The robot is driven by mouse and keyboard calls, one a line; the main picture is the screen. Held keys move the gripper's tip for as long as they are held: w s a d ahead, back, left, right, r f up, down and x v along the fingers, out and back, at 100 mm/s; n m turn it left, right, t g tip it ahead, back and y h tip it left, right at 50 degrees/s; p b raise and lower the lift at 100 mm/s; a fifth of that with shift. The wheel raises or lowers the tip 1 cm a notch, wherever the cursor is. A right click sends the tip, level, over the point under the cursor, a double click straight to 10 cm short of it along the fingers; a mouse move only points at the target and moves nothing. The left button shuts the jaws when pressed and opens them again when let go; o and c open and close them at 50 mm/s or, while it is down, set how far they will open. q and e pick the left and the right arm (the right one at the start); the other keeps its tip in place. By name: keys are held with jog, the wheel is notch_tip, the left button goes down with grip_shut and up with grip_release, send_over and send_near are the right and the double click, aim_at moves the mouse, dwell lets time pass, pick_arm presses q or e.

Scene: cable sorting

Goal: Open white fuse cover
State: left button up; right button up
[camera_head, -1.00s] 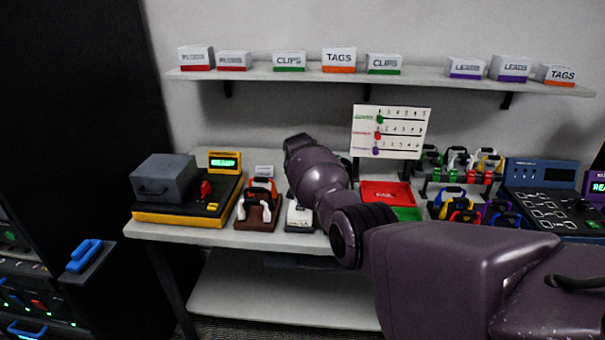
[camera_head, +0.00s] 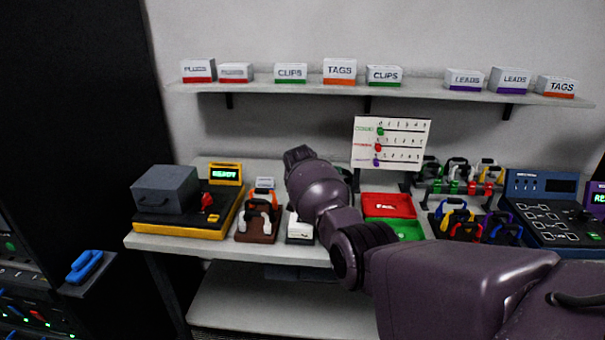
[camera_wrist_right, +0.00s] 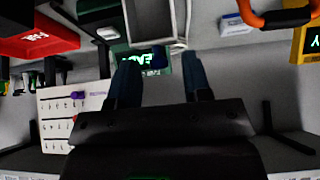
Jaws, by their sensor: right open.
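A small white block (camera_head: 299,229), which looks like the fuse cover, sits on a dark base on the table, just left of my right forearm. The forearm hides part of what is behind it. In the right wrist view a pale, box-like frame with a grey inside (camera_wrist_right: 153,22) is cut by the top edge, beyond my fingertips. I cannot tell whether it is the cover. My right gripper (camera_wrist_right: 159,80) is open, with nothing seen between its two blue-grey fingers. A green lit screen (camera_wrist_right: 146,63) shows behind them. My left gripper is not in view.
A yellow-based tester with a grey box (camera_head: 165,189) and a brown stand with handles (camera_head: 257,226) stand to the left. A red tray (camera_head: 388,205) and green tray are to the right. A shelf of labelled boxes (camera_head: 390,87) runs above.

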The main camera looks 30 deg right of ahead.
jog(key=p+v, duration=0.1)
jog(key=v, duration=0.9)
jog(key=shift+d+p, duration=0.25)
jog(key=shift+p, duration=0.1)
jog(key=shift+w+r, duration=0.1)
